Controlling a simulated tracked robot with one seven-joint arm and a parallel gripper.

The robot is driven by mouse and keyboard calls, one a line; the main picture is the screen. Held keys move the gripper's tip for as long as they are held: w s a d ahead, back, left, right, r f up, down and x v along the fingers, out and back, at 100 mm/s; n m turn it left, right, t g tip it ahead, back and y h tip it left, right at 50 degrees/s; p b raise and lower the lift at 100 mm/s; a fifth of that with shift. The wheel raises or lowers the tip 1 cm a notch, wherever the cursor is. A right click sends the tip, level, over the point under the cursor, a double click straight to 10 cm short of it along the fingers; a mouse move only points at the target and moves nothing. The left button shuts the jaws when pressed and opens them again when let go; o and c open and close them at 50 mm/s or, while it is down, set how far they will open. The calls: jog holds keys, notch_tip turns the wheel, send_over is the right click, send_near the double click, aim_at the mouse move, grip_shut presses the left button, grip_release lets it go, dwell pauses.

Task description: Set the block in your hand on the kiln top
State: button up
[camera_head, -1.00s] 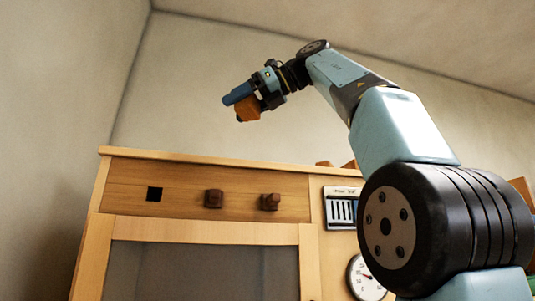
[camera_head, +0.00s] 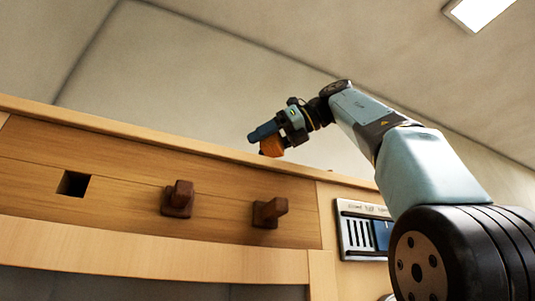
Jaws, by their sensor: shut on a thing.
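The orange-brown block (camera_head: 272,147) is in my gripper (camera_head: 266,142), which is shut on it. The block shows below the gripper's blue finger, and its lower edge meets the line of the top edge of the kiln (camera_head: 140,128) in this view. I look up from below, so the kiln's top surface is hidden. I cannot tell whether the block touches it or is above or behind the edge.
The kiln's wooden front has a square dark hole (camera_head: 73,184) and two brown knobs, one at left (camera_head: 177,199) and one at right (camera_head: 270,212). A slotted panel (camera_head: 360,230) is at right, partly behind my arm. A ceiling light (camera_head: 486,10) is at top right.

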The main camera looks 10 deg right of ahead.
jog(key=shift+d, duration=0.1)
jog(key=shift+d, duration=0.25)
jog(key=shift+f, duration=3.4)
jog(key=shift+f, duration=0.5)
jog(key=o, duration=1.3)
jog(key=shift+c, duration=0.2)
